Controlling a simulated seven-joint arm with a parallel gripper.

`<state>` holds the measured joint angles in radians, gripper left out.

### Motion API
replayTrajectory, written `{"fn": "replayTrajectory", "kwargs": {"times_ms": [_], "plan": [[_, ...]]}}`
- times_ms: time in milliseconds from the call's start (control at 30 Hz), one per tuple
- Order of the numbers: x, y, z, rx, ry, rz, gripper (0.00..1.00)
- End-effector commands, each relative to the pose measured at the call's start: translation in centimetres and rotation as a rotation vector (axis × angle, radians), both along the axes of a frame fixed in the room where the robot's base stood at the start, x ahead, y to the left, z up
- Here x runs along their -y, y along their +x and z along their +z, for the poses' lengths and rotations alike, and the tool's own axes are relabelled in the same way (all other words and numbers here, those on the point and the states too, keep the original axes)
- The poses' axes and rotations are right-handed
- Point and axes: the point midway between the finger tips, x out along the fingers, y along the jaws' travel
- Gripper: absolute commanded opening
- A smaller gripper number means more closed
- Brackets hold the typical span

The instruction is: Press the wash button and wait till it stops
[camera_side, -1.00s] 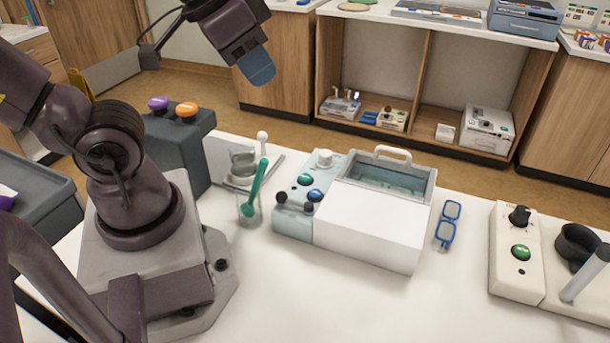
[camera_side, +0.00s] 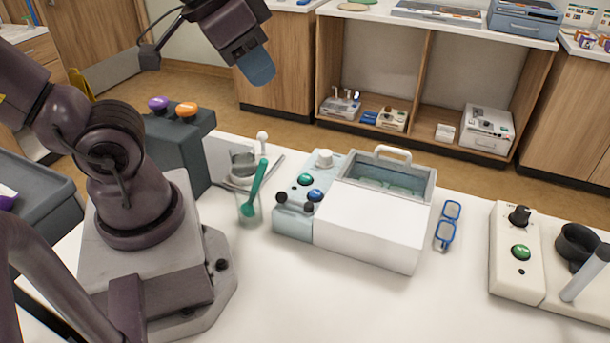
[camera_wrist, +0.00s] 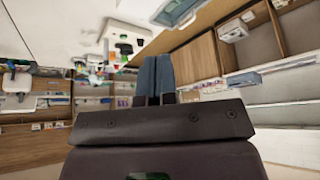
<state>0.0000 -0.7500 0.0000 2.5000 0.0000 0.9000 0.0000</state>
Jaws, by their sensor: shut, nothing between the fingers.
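A white washer box (camera_side: 366,236) stands on the table with a light blue control panel (camera_side: 293,221) on its left. The panel carries a green button (camera_side: 305,179), a blue button (camera_side: 315,195), dark knobs and a pale knob (camera_side: 324,158) at the back. I cannot read which button is the wash button. A basin (camera_side: 392,179) with clear greenish contents and a white handle sits in the box top. My gripper (camera_side: 261,72) is shut and empty, high above and behind the panel, touching nothing. Its blue-grey fingers (camera_wrist: 155,78) lie together in the wrist view.
A glass (camera_side: 248,211) with a teal utensil stands left of the panel. A white unit (camera_side: 514,270) with a green button is at far right. A dark box (camera_side: 181,153) with purple and orange buttons stands left.

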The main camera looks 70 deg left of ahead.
Motion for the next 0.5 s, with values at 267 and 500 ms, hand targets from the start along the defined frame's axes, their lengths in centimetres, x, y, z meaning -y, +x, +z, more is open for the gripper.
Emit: {"fn": "replayTrajectory", "kwargs": {"times_ms": [267,500], "plan": [[0.0,0.0,0.0,0.0,0.0,0.0,0.0],[-0.95,0.15,-0.57,-0.029,0.0,0.047,0.0]]}}
